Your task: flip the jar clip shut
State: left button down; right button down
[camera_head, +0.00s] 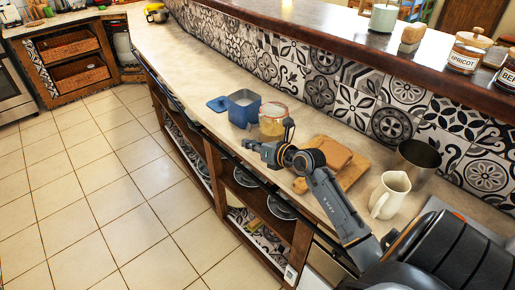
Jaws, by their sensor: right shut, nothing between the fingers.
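The glass jar (271,127), with tan contents, stands on the counter just right of a blue container. An orange-red ring shows at its top. Its clip is too small and too covered by my gripper to make out. My right gripper (247,145) is in front of the jar, over the counter's front edge, with its fingertips to the jar's lower left. It is shut and empty, and part of it covers the jar's lower right side. I cannot tell whether it touches the jar. My left gripper is not in view.
The blue container (243,109) stands open next to the jar, its blue lid (217,104) lying to the left. A wooden board (351,176) with bread, a cream pitcher (390,194) and a metal pot (418,163) stand to the right. The counter further left is mostly clear.

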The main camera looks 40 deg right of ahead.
aim_at(254, 126)
jog(key=shift+s+d+r, duration=0.1)
jog(key=shift+d+r, duration=0.15)
jog(key=shift+r, duration=0.4)
jog(key=shift+s+d+r, duration=0.1)
jog(key=shift+d+r, duration=0.1)
jog(key=shift+r, duration=0.45)
jog(key=shift+r+m+y+p, duration=0.3)
jog(key=shift+m+p, duration=0.2)
jog(key=shift+p, duration=0.25)
jog(key=r+m+y+p, duration=0.1)
jog(key=m, duration=0.1)
jog(key=r+m+t+y+p, duration=0.1)
jog(key=m, duration=0.2)
jog(key=d+r+m+y+p, duration=0.1)
jog(key=m, duration=0.1)
jog(key=shift+w+r+t+p, duration=0.1)
jog(key=shift+r+t+p, duration=0.05)
jog(key=shift+t+p, duration=0.2)
